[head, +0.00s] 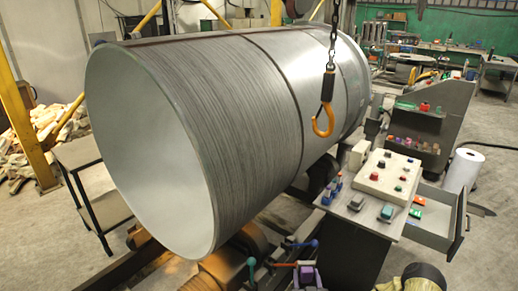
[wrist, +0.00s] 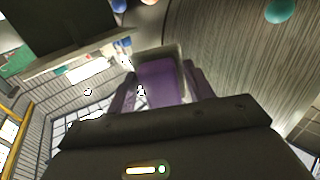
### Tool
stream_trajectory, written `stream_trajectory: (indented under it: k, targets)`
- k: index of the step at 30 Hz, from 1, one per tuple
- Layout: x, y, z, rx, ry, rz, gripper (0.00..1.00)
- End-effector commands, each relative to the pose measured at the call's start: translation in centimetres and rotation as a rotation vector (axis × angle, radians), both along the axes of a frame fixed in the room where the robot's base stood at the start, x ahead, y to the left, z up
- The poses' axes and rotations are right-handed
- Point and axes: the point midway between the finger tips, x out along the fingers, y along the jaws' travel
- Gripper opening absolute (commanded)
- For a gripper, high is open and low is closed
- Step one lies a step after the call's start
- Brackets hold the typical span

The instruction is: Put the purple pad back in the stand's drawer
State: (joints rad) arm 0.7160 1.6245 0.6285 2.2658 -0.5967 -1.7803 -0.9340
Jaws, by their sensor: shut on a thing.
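The purple pad (wrist: 160,82) sits between the fingers of my gripper (wrist: 162,88) in the wrist view, and the gripper is shut on it. In the head view my gripper (head: 302,268) is low in the picture, left of the stand, with purple (head: 308,276) showing at it. The stand (head: 345,248) is a dark cabinet with a light top bearing coloured buttons. Its drawer (head: 440,238) is pulled out on the right side, open at the top. A green and an orange piece show by its inner end. My gripper is apart from the drawer, across the stand from it.
A large grey cylinder (head: 215,120) fills the left and middle. An orange hook (head: 323,122) hangs on a chain above the stand. A dark console (head: 432,110) and a white roll (head: 463,170) stand behind the drawer. Open floor (head: 495,235) lies right of the drawer.

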Motion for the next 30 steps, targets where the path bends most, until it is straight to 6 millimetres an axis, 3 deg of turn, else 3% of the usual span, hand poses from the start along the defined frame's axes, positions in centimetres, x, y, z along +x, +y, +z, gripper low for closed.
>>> stream_trajectory:
  k: [11, 30]
  targets:
    - [-0.1, 0.0, 0.5, 0.0, -0.001, 0.0, 0.34]
    - [-3.1, -0.1, 9.6, -0.001, 0.001, -0.001, 0.34]
